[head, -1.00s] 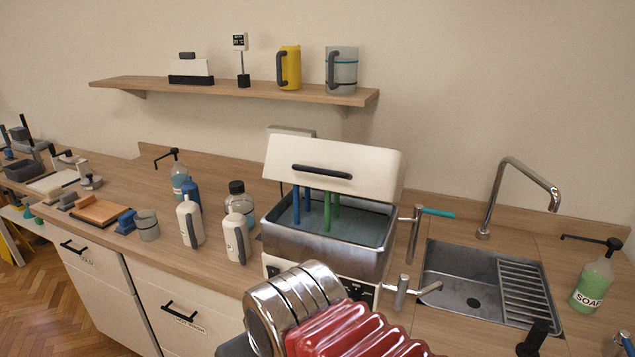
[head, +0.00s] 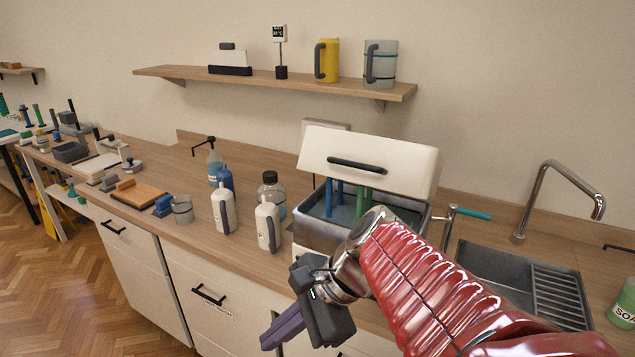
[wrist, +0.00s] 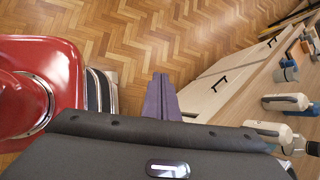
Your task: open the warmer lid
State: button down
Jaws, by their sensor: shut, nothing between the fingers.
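The warmer (head: 312,234) is a metal basin on the counter, and its cream lid (head: 368,160) with a dark handle (head: 355,165) stands raised and tilted up at the back. Blue and green upright pieces show in the basin under the lid. My gripper (head: 270,340) is in front of the counter, below and to the left of the warmer, apart from the lid. Its purple fingers (wrist: 160,98) are together with nothing between them, and point toward the floor in the wrist view. My red arm hides the warmer's front and right part.
Cream bottles (head: 268,228), a dark-capped jar (head: 272,190) and a grey beaker (head: 182,210) stand left of the warmer. A tap (head: 545,195) and sink (head: 500,270) lie to the right. A shelf (head: 300,85) hangs above. Floor (head: 60,270) is clear at left.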

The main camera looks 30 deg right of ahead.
aim_at(357, 177)
jog(key=w+d+r+m+t, duration=0.1)
jog(key=d+r+m+t, duration=0.5)
jog(key=d+m, duration=0.6)
jog(key=w+d+r+m+t, duration=0.1)
jog(key=d+r+m+t, duration=0.6)
jog(key=d+m, duration=0.6)
jog(key=shift+w+d+r+m+t, duration=0.15)
jog(key=shift+d+m+t, duration=0.2)
jog(key=shift+t, duration=0.25)
jog(key=shift+w, duration=0.1)
jog(key=shift+w+r, duration=0.5)
jog(key=shift+w, duration=1.35)
jog(key=shift+w+r, duration=0.45)
jog(key=shift+w, duration=1.4)
jog(key=shift+w+r, duration=0.5)
jog(key=shift+w, duration=1.35)
